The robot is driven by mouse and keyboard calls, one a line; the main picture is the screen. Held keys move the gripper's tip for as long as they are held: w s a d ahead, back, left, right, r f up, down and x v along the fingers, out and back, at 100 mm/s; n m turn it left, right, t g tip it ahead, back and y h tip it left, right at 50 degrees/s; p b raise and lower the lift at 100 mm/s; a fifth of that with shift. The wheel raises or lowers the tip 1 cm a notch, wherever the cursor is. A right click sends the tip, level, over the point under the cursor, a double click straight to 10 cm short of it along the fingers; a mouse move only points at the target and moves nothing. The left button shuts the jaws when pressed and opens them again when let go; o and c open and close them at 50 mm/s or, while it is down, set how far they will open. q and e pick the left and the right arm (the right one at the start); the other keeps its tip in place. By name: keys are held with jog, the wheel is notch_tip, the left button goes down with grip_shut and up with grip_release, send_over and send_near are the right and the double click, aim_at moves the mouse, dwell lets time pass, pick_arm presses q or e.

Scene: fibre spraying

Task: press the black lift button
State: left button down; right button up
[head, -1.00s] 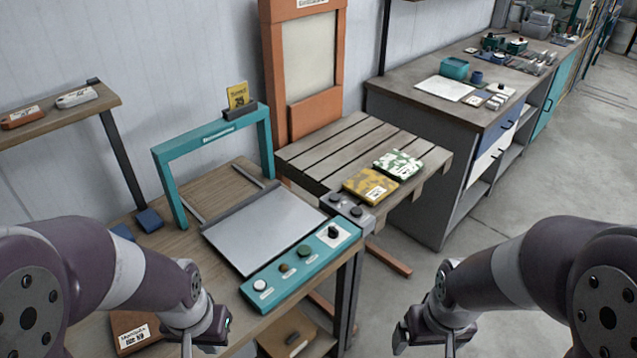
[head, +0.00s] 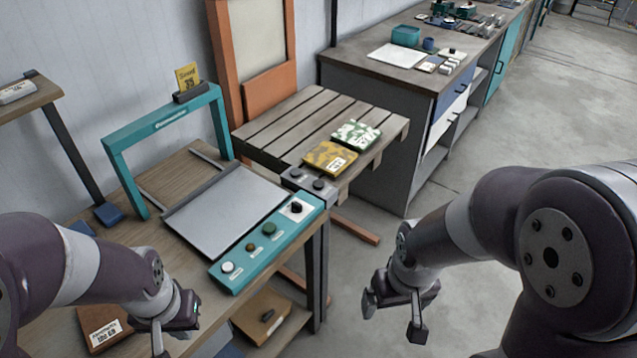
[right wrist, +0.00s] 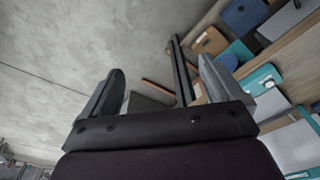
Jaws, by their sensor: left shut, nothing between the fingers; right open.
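A teal control panel (head: 218,275) on the wooden bench carries a white button (head: 228,267), a brown button (head: 251,247), a green button (head: 269,229) and a black knob-like button (head: 297,207) on a white plate. A small grey box (head: 309,180) with two dark buttons sits at the near corner of the slatted table. My right gripper (head: 393,318) is open and empty, in front of and to the right of the panel, apart from it. Its fingers also show in the right wrist view (right wrist: 160,75). My left gripper (head: 158,340) is shut and empty, left of the panel.
A grey plate (head: 225,212) and a teal frame (head: 165,120) stand on the bench behind the panel. A yellow packet (head: 330,158) and a green-white packet (head: 356,134) lie on the slatted table (head: 285,118). Open floor (head: 480,170) lies to the right.

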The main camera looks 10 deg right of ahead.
grip_shut()
dwell(1.5)
